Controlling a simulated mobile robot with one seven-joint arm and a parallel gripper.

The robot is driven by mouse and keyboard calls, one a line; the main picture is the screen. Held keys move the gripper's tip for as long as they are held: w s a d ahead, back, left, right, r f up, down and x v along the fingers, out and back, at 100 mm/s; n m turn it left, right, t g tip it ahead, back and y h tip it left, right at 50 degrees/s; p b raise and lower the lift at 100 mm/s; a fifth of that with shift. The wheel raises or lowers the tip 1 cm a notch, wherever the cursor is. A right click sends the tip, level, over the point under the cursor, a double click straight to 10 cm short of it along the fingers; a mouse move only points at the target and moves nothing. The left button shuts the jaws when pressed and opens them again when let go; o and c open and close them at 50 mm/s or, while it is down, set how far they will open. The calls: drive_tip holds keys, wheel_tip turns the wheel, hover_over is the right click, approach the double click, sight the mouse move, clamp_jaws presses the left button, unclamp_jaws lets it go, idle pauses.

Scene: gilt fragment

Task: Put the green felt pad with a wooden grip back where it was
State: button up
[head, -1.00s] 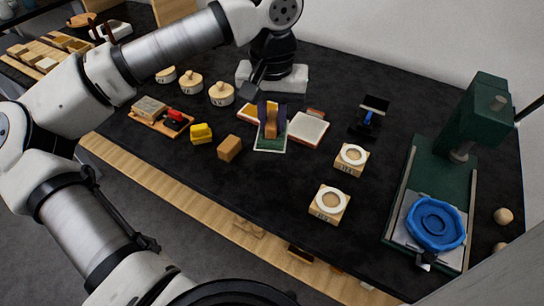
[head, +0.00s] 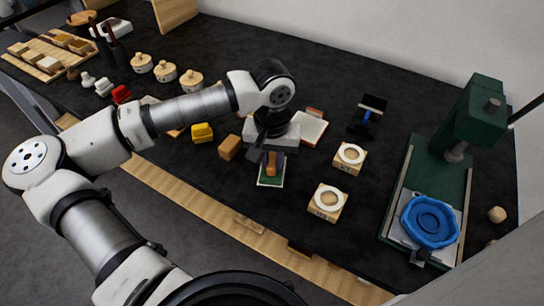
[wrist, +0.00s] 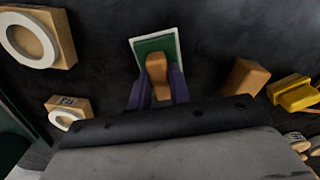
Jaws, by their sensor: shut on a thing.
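The green felt pad (head: 270,183) has a pale border and an upright wooden grip (head: 271,163). It sits in the middle of the dark bench, toward the front edge. The pad also shows in the wrist view (wrist: 154,46), with its wooden grip (wrist: 157,67) between purple fingers. My gripper (wrist: 157,88) is shut on that grip. In the head view my gripper (head: 270,158) is partly hidden by my wrist. I cannot tell whether the pad touches the bench or hangs just above it.
A wooden block (head: 230,147) and a yellow block (head: 202,132) are left of the pad. A white-topped pad (head: 309,129) lies behind. Two wooden blocks with white rings (head: 349,157) (head: 327,202) stand right, before a green press (head: 462,130). Bare bench lies in front.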

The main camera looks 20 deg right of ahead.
sight(272, 161)
drive_tip(key=shift+f+b, duration=0.2)
drive_tip(key=shift+b, duration=0.1)
drive_tip(key=o, duration=0.9)
drive_tip(key=shift+r, duration=0.1)
drive_tip(key=shift+r+p, duration=0.25)
drive_tip(key=shift+p, duration=0.15)
wheel_tip(272, 161, up, 12)
drive_tip(key=shift+f+b, duration=0.1)
drive_tip(key=shift+b, duration=0.9)
